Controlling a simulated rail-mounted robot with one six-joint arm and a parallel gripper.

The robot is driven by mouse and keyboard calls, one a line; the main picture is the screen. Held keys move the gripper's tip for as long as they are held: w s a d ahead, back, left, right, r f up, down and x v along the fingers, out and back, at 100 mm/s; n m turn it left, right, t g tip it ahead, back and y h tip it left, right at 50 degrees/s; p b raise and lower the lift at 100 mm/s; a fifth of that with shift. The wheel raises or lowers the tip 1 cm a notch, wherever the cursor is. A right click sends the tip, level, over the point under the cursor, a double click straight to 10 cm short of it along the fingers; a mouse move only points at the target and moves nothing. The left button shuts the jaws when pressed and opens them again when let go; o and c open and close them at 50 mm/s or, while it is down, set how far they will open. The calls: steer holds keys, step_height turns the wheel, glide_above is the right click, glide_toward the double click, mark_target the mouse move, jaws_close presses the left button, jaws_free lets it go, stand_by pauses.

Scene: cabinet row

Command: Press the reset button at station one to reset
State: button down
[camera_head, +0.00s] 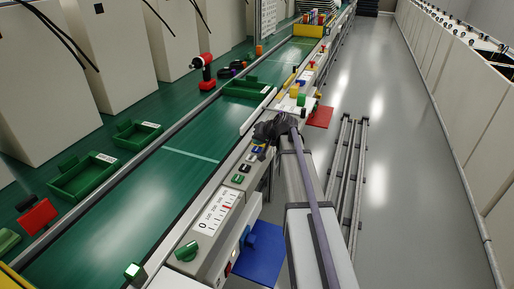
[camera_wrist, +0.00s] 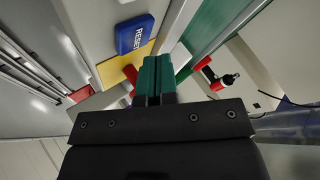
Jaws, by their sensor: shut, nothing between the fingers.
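A blue block lettered RESET (camera_wrist: 135,35) shows at the top of the wrist view, left of and beyond my fingertips. My gripper (camera_wrist: 155,62) has its green fingers together with nothing between them. A gap shows between the fingertips and the blue block in the picture; the true distance is hard to tell. In the head view my dark gripper (camera_head: 272,129) is above the control panels beside the conveyor, and its fingertips are not clear. A row of small buttons (camera_head: 245,167) lies just in front of it on the panel; their lettering is too small to read.
A yellow plate (camera_wrist: 112,70) and a red part (camera_wrist: 130,73) are near the fingers.

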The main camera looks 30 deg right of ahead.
mark_target(258, 149)
step_height(258, 149, up, 5)
steer(key=p, duration=0.5)
steer(key=shift+r, duration=0.1)
steer(key=shift+s+f, duration=0.1)
steer(key=shift+f, duration=0.1)
stand_by(0.4)
